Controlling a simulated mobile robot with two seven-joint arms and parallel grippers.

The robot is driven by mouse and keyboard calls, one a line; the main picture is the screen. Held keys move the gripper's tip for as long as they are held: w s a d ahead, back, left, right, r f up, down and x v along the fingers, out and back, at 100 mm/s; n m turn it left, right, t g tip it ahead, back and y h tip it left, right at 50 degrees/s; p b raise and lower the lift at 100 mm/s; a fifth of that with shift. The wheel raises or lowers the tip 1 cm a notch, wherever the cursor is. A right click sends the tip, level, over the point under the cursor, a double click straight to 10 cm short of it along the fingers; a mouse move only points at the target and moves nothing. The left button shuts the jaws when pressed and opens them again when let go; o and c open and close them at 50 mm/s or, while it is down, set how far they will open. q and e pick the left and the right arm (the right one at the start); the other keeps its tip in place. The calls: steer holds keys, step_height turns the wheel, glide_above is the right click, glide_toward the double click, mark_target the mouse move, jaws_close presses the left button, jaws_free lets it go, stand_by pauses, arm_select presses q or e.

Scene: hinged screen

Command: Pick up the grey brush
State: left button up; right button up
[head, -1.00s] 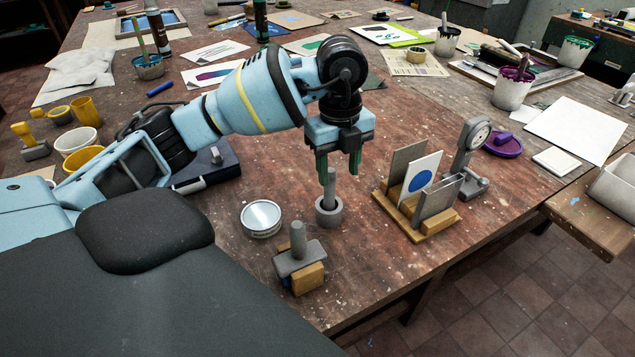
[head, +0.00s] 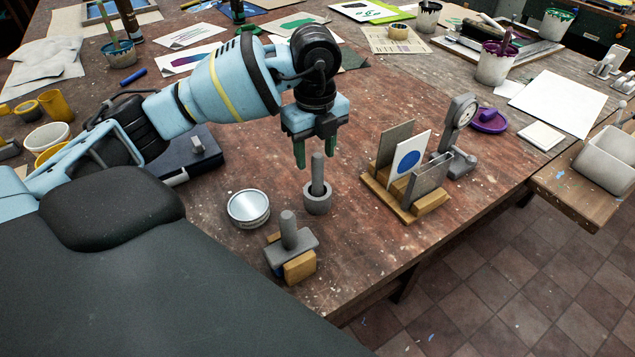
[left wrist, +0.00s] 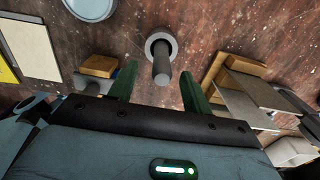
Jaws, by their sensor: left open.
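The grey brush seems to be the upright grey rod (head: 318,172) standing in a round grey holder (head: 317,204) near the table's front edge. Its bristles, if any, are hidden. In the left wrist view the rod (left wrist: 161,66) and its ring-shaped holder show between and just beyond the fingers. My left gripper (head: 315,156) points down with green fingers apart. It is open and empty, close to the rod's top; contact is not visible. My right gripper is not in view.
A grey handled tool on a wooden block (head: 290,245) and a round silver tin (head: 248,207) stand close by on the left. A wooden rack with upright cards (head: 408,180) and a grey dial gauge (head: 458,128) stand on the right. Bare tabletop lies between.

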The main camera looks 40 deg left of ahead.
mark_target(318, 169)
arm_select(q)
step_height(318, 169, down, 5)
steer(key=shift+w+d+r, duration=0.1)
steer(key=shift+d, duration=0.05)
steer(key=shift+c, duration=0.3)
jaws_close()
